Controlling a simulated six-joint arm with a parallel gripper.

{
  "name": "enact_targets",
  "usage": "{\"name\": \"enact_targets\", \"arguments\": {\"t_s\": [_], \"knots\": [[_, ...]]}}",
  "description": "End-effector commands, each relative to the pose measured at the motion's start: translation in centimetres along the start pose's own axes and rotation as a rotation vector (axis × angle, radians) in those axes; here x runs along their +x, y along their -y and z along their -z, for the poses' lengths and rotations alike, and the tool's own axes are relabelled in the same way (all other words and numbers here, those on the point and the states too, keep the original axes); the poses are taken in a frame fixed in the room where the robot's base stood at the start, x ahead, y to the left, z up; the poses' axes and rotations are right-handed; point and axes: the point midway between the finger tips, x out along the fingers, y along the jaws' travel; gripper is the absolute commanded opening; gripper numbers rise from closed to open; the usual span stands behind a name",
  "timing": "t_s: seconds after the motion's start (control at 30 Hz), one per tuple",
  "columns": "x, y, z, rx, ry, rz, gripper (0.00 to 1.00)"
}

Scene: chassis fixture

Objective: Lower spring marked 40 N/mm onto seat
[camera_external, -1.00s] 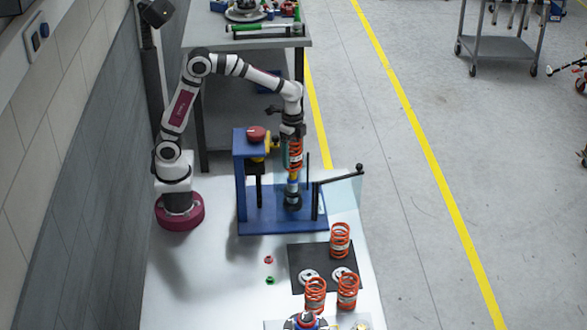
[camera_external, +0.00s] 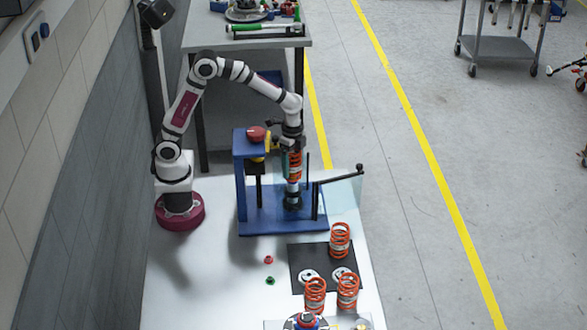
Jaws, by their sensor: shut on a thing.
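My gripper (camera_external: 293,147) is at the blue fixture (camera_external: 241,180), shut on an orange coil spring (camera_external: 294,164). The spring is upright and looks to be around or directly above a pale upright rod, with the dark seat (camera_external: 292,201) low on the fixture's base. Whether the spring touches the seat is too small to tell. No marking on the spring is legible. A clear panel (camera_external: 340,192) stands just right of the spring, and a dark lever (camera_external: 340,174) reaches over it.
Three more orange springs stand at the front: one (camera_external: 340,240) on the black mat (camera_external: 309,257), two (camera_external: 315,294) (camera_external: 348,291) nearer. White discs (camera_external: 308,276) lie on the mat. A red button (camera_external: 256,133) tops the fixture. The white table left of the mat is mostly clear.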

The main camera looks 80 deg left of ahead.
Motion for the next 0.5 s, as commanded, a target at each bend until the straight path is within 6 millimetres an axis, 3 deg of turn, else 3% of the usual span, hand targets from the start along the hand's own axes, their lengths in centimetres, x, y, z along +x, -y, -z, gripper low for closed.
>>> {"name": "enact_targets", "arguments": {"t_s": [0.17,0.5], "knots": [[0.1,0.0,0.0,0.0,-0.001,0.0,0.0],[2.4,0.0,0.0,0.0,0.0,0.0,0.0]]}}
